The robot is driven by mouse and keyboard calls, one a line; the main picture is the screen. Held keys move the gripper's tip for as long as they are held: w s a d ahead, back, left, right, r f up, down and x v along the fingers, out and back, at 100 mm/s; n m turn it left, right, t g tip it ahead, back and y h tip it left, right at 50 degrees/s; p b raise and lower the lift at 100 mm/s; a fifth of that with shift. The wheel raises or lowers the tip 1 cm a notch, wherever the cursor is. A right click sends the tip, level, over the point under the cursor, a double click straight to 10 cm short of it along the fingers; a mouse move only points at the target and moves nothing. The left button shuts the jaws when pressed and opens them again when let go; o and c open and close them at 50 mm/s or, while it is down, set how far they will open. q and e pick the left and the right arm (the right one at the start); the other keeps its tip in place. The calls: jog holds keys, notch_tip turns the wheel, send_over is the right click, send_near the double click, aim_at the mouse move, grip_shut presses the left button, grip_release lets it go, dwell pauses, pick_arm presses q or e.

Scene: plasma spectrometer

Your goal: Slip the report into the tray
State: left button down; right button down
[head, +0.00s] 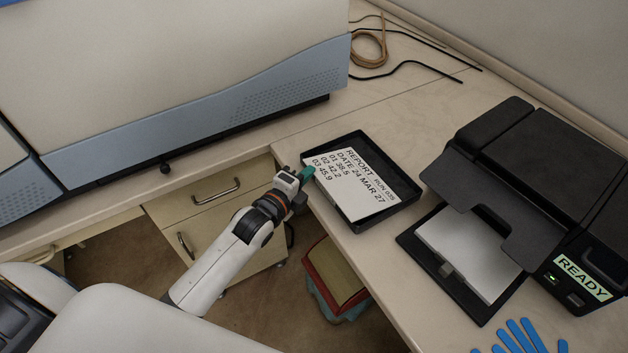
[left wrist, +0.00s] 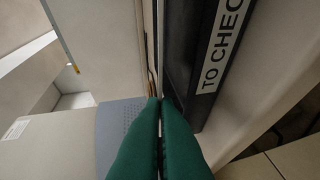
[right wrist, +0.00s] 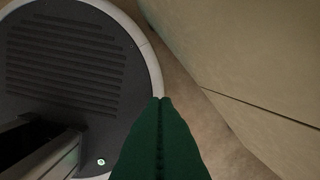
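The report (head: 352,188), a white printed sheet, is over the black tray (head: 403,207), roughly lined up with its walls. I cannot tell whether it rests flat on the tray floor. My left gripper (head: 307,173) is at the sheet's left edge, beside the tray's front-left rim, its green fingers nearly together and seemingly on that edge. In the left wrist view the fingers (left wrist: 160,100) hide the contact, and the tray wall (left wrist: 183,60) with a "TO CHECK" label is just right of them. My right gripper (right wrist: 163,100) is shut and empty, away from the table.
A black printer (head: 540,170) marked "READY" stands right of the tray, with white paper (head: 465,255) in its output. A blue glove (head: 525,340) lies at the front. The large spectrometer (head: 180,80) fills the back left. Cables (head: 405,68) lie behind the tray.

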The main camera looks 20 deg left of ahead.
pick_arm(q)
notch_tip(320, 180, up, 8)
jog(key=shift+f, duration=0.15)
notch_tip(320, 180, down, 5)
jog(key=shift+r, duration=0.1)
notch_tip(320, 180, down, 5)
jog(key=shift+r+p, duration=0.1)
jog(key=shift+p, duration=0.4)
jog(key=shift+f, duration=0.2)
jog(key=c, duration=1.7)
grip_release()
